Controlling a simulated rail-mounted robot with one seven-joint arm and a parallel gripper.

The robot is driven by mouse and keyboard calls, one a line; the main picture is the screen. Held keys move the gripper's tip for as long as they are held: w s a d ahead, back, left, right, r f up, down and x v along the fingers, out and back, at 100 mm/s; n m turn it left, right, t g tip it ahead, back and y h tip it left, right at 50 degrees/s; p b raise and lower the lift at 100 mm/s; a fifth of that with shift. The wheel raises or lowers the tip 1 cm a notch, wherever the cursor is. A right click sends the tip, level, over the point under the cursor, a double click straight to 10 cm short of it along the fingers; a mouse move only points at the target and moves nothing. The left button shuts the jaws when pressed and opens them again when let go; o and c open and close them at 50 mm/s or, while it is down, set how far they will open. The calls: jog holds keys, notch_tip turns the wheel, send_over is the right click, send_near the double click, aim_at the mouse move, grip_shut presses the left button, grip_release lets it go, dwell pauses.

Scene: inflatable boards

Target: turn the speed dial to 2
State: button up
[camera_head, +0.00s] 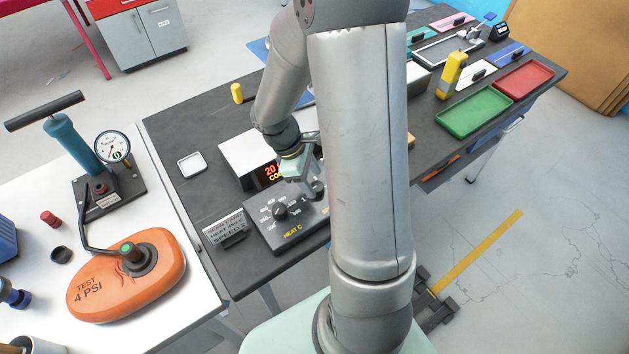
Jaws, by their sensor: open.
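A dark grey control box (262,236) sits near the front edge of the black bench. Its left dial (280,211) is black, with a printed scale and the label HEAT C. A second dark knob (318,187) shows to the right of it, partly hidden by my gripper and arm. Its label and setting are hidden, so I cannot tell the speed it points to. My gripper (305,187) is open, pointing down over the back right of the box, close to the second knob. I cannot tell whether they touch.
A white unit (245,150) with a lit display stands behind the box. A small card (225,228) mentioning heat and speed stands to its left. An orange inflatable (125,275) and a pump (70,145) are on the white table. Green (474,112) and red trays (524,79) lie right.

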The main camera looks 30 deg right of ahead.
jog(key=shift+x, duration=1.2)
jog(key=c, duration=1)
jog(key=shift+o, duration=0.2)
jog(key=m+y, duration=0.1)
jog(key=m, duration=0.2)
jog(key=m+g, duration=0.1)
jog(key=m, duration=0.1)
jog(key=shift+w+d+m+y+b, duration=0.15)
jog(key=shift+m+y+b, duration=0.15)
jog(key=shift+m+y, duration=0.1)
jog(key=m+y, duration=0.1)
jog(key=m, duration=0.2)
jog(key=m+y+b, duration=0.1)
jog(key=m, duration=0.1)
jog(key=shift+d+m+g, duration=0.15)
jog(key=shift+m+g, duration=0.15)
jog(key=shift+m, duration=0.1)
jog(key=shift+r, duration=0.1)
